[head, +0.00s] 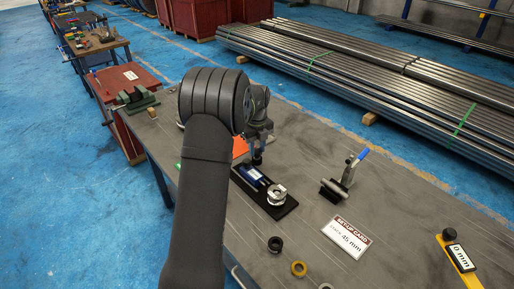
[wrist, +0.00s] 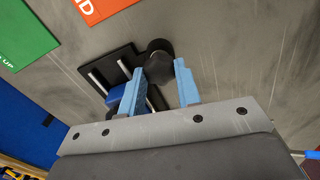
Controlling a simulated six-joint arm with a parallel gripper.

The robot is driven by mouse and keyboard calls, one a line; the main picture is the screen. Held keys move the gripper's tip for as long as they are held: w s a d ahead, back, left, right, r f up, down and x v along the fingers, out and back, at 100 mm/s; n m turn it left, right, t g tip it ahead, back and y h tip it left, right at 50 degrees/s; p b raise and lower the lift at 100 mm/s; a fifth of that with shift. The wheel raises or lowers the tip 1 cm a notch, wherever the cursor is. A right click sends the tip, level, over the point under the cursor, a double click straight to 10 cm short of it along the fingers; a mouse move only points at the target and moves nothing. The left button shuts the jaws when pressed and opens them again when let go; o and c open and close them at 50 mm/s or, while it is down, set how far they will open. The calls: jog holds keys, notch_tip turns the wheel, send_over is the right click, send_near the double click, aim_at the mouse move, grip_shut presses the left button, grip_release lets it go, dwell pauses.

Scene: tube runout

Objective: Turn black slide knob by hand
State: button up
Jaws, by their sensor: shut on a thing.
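The black slide knob (wrist: 158,49) shows in the wrist view between the two light-blue fingers of my gripper (wrist: 161,72), at the end of a black slide base (wrist: 97,72) with pale rails and a blue block (wrist: 116,97). My gripper is shut on the knob. In the head view my gripper (head: 257,158) points down at the far end of the slide base (head: 279,213). There the knob is mostly hidden by the gripper. A round silver metal part (head: 276,194) sits on the near end of the base.
A clamp with a blue handle (head: 345,173) stands right of the slide. A setup card reading 45 mm (head: 345,236), a black ring (head: 275,244), a brass ring (head: 298,268) and a yellow piece marked 0 mm (head: 459,259) lie nearer. Green (wrist: 24,36) and orange cards lie beside the slide.

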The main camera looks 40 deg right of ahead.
jog(key=shift+n, duration=0.7)
jog(key=o, duration=0.9)
jog(key=shift+c, duration=0.2)
jog(key=shift+r, duration=3)
notch_tip(320, 180, up, 18)
jog(key=shift+f, duration=0.25)
jog(key=shift+f, duration=0.1)
notch_tip(320, 180, down, 19)
jog(key=shift+r, duration=0.1)
